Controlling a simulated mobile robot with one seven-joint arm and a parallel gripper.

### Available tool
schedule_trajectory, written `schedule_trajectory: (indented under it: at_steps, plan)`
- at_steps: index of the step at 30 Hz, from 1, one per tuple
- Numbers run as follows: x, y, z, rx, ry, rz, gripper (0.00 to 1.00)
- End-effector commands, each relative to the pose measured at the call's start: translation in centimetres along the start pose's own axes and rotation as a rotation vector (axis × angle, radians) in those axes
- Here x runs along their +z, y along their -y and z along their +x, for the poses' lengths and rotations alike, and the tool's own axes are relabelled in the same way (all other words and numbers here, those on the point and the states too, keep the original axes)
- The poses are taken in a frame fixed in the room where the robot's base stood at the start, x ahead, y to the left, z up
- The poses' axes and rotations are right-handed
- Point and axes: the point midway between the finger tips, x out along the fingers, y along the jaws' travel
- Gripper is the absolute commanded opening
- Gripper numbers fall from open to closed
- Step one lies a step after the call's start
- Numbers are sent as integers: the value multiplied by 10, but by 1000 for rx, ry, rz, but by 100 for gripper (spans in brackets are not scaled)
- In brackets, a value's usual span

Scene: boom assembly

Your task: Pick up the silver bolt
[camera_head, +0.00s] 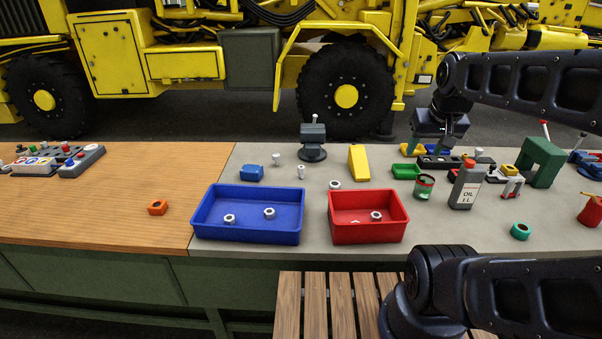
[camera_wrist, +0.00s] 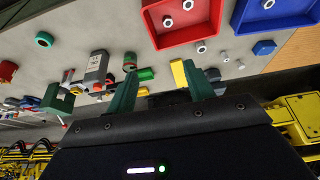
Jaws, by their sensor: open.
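Two silver bolts stand on the grey bench top, one (camera_head: 276,158) at the back beside a small blue block and one (camera_head: 301,171) a little nearer. What look like the same bolts show small in the wrist view, right of my fingers (camera_wrist: 240,65) (camera_wrist: 224,57). I cannot tell which one the task means. My gripper (camera_head: 432,145) is over the back of the bench, well to the right of the bolts. In the wrist view its two green fingers (camera_wrist: 158,80) are spread apart, with nothing held between them.
A yellow wedge (camera_head: 358,163) and a dark vise (camera_head: 313,145) stand near the bolts. A blue tray (camera_head: 247,235) and a red tray (camera_head: 368,234) hold nuts in front. A silver nut (camera_head: 335,184) lies between. An oil can (camera_head: 466,186) and other items crowd the right.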

Motion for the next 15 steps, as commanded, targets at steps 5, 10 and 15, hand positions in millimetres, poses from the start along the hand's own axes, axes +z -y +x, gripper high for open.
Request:
schedule_trajectory:
  at_steps: [5,10,15]
  plan:
    - [-1,0,0,0,1,-2,53]
    - [-18,4,1,1,18,-54,53]
    - [-56,13,8,2,54,-175,53]
